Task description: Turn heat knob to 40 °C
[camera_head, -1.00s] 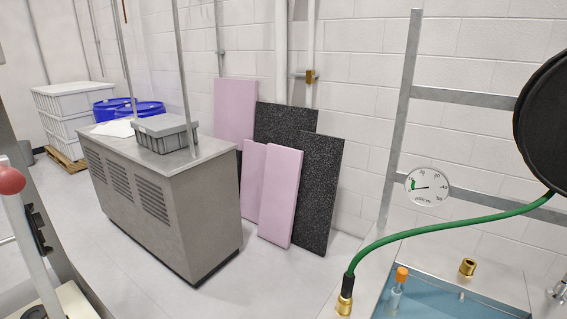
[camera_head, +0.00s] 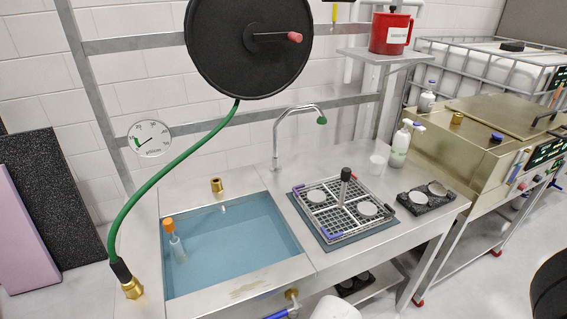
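I cannot make out a knob marked for heat. A steel machine (camera_head: 483,122) stands at the right. Its front carries a dark control panel (camera_head: 546,152) with small lit marks, too small to read. A second dark panel (camera_head: 560,77) shows at the right edge. Small coloured parts sit near the panel, and I cannot tell whether any is the knob. My gripper is not in view.
A steel bench holds a blue water basin (camera_head: 225,240), a wire rack (camera_head: 345,207) and a bottle (camera_head: 399,146). A black hose reel (camera_head: 235,55) hangs above, its green hose (camera_head: 150,185) drooping left. A round gauge (camera_head: 150,138) is behind. A dark rounded object (camera_head: 550,285) fills the lower right corner.

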